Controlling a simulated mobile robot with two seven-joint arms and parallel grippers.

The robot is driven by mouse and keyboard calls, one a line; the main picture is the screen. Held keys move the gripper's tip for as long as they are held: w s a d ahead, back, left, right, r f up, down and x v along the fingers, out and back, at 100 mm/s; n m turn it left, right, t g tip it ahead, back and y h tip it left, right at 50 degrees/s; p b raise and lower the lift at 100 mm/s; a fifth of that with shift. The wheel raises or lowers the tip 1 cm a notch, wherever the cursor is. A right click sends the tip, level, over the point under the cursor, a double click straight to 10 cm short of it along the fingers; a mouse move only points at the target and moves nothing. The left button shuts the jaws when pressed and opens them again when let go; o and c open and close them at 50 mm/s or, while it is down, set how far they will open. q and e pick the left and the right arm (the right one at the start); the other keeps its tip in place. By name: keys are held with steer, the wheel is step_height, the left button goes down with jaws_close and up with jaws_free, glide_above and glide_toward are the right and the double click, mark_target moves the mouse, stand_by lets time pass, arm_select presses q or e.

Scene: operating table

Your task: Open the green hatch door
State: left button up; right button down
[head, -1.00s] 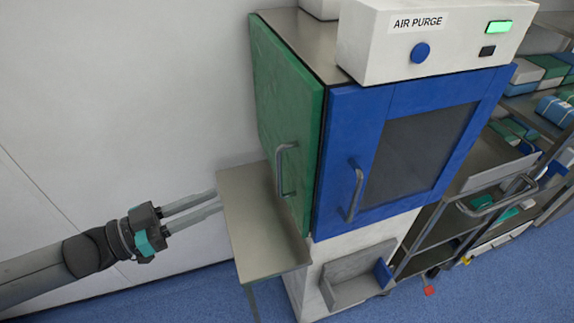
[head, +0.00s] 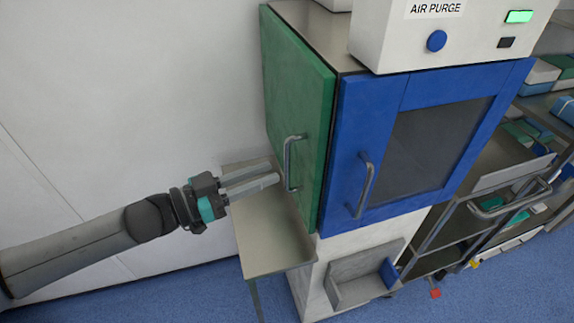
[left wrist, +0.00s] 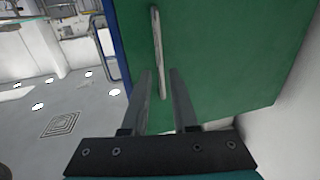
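The green hatch door (head: 300,105) is on the left side of the cabinet and looks shut. Its grey bar handle (head: 287,163) stands upright near the edge beside the blue door. My left gripper (head: 276,179) is just left of the handle, over the small metal table, with its fingers pointing at the handle and apart from each other. In the left wrist view the green door (left wrist: 215,50) fills the upper right, and the handle (left wrist: 158,50) lies ahead between the lines of the two open fingers (left wrist: 160,85). My right gripper is not in view.
A small metal table (head: 270,235) stands under the green door. The blue door (head: 350,140) with a dark window and its own handle adjoins it. An air purge box (head: 460,35) sits on top. A cart (head: 500,200) stands at the right.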

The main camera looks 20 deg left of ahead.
mark_target(287, 186)
arm_select(q)
steer(key=shift+x, duration=2.85)
steer(key=shift+c, duration=0.4)
jaws_close()
steer(key=shift+f, duration=0.1)
